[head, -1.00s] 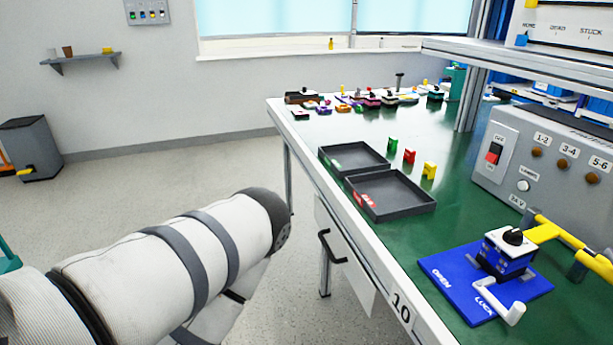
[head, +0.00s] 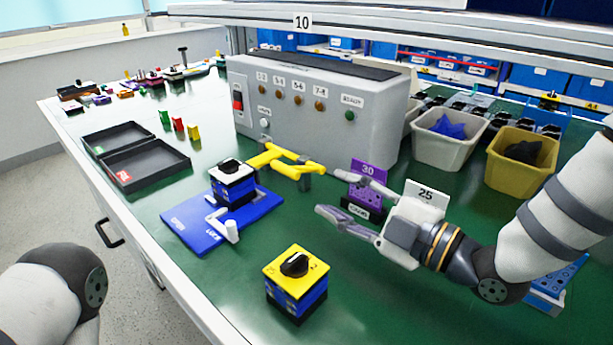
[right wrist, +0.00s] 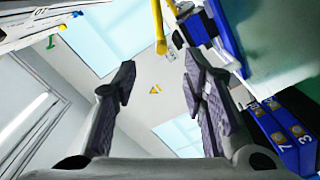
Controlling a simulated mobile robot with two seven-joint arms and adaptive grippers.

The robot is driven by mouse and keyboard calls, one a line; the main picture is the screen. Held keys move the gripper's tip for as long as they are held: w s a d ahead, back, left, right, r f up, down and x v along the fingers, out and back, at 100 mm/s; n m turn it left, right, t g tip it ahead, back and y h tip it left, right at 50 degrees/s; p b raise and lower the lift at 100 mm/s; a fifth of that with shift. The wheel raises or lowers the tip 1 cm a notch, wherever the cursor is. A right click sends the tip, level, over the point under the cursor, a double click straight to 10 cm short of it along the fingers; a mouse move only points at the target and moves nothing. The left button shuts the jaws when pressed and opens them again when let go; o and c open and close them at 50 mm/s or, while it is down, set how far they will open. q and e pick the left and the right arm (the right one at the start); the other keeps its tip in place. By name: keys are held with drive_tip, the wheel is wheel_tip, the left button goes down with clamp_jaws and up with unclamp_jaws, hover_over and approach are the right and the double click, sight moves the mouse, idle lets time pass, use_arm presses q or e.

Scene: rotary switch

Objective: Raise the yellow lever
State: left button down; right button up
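A yellow lever (head: 285,160) with a dark grey block lies low in front of the grey control box, just behind a blue and white rotary switch (head: 232,182). The switch stands on a blue plate (head: 180,222) with a white crank handle. A yellow bar (right wrist: 158,28) shows at the top of the right wrist view. My right gripper (head: 327,192) is open and empty, its fingers pointing left, right of and nearer than the lever, apart from it. The right wrist view shows the spread fingers (right wrist: 155,95). My left gripper is out of view; only its arm shows at lower left.
A yellow-topped switch (head: 290,278) stands in front. The grey control box (head: 310,115) is behind. A purple stand marked 30 (head: 370,183) is beside my right fingers. Bins (head: 448,150) stand at right, black trays (head: 145,165) at left.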

sight(288, 171)
drive_tip(key=x, duration=1.1)
drive_tip(key=shift+a+f+b, duration=0.15)
drive_tip(key=shift+a+b, duration=0.1)
drive_tip(key=shift+b, duration=0.15)
drive_tip(key=shift+w+a, duration=0.35)
drive_tip(key=shift+w, duration=0.05)
clamp_jaws()
